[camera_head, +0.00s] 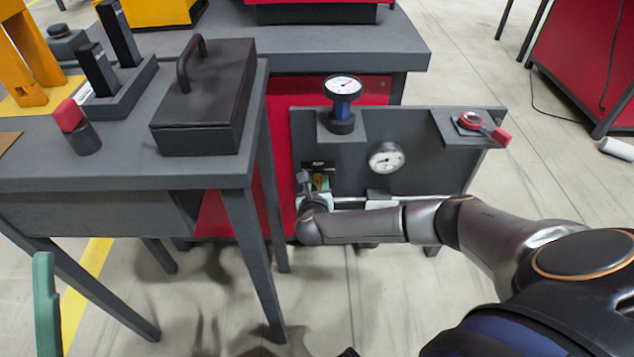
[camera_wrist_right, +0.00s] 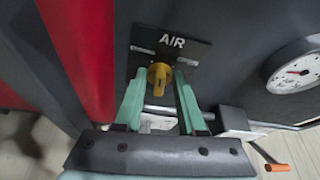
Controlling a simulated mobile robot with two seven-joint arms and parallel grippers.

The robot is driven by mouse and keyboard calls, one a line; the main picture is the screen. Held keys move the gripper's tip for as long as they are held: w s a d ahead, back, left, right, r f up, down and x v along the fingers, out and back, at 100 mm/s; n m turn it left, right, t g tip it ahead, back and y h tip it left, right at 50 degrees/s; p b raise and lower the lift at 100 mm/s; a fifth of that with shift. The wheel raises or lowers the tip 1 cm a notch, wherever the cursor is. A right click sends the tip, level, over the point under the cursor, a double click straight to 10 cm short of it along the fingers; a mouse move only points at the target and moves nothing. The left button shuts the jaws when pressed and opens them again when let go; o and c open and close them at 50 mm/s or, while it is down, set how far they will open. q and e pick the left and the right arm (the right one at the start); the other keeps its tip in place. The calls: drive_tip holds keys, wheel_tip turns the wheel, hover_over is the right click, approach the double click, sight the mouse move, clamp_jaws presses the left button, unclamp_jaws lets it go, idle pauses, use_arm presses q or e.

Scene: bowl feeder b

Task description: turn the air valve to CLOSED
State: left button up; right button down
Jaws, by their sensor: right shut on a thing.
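The air valve has a yellow handle (camera_wrist_right: 160,76) in front of a dark plate marked AIR (camera_wrist_right: 172,42) on the grey panel. In the head view, the yellow handle (camera_head: 322,183) shows only in part behind my right gripper (camera_head: 318,190). In the right wrist view, the green fingers of my right gripper (camera_wrist_right: 159,84) stand on both sides of the handle and are shut on it. The smaller marks on the plate are too small to read. One green finger of my left gripper (camera_head: 45,300) shows at the lower left edge; its other finger is out of view.
The panel (camera_head: 430,170) also carries a white gauge (camera_head: 386,158), a blue-bodied gauge (camera_head: 342,88) and a red-handled lever (camera_head: 484,127). The grey table (camera_head: 120,175) with a dark lidded box (camera_head: 205,95) stands close on the left. A pipe (camera_head: 350,200) runs below the valve.

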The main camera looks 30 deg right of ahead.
drive_tip(key=shift+w+a+r+n+h+p, duration=0.1)
drive_tip(key=shift+r+n+h+p, duration=0.3)
drive_tip(key=shift+p, duration=0.7)
drive_tip(key=shift+w+a+f+n+g+h+p, duration=0.1)
drive_tip(key=shift+f+n+g+h+p, duration=0.2)
drive_tip(key=shift+n+p, duration=0.25)
drive_tip(key=shift+w+a+f+n+h, duration=0.1)
drive_tip(key=shift+f+n+h, duration=0.1)
drive_tip(key=shift+n+h, duration=0.4)
drive_tip(key=shift+f+n, duration=0.1)
drive_tip(key=shift+n, duration=0.65)
drive_tip(key=shift+w+h, duration=0.1)
drive_tip(key=shift+h, duration=0.2)
drive_tip(key=c, duration=0.8)
unclamp_jaws()
drive_tip(key=shift+c, duration=0.2)
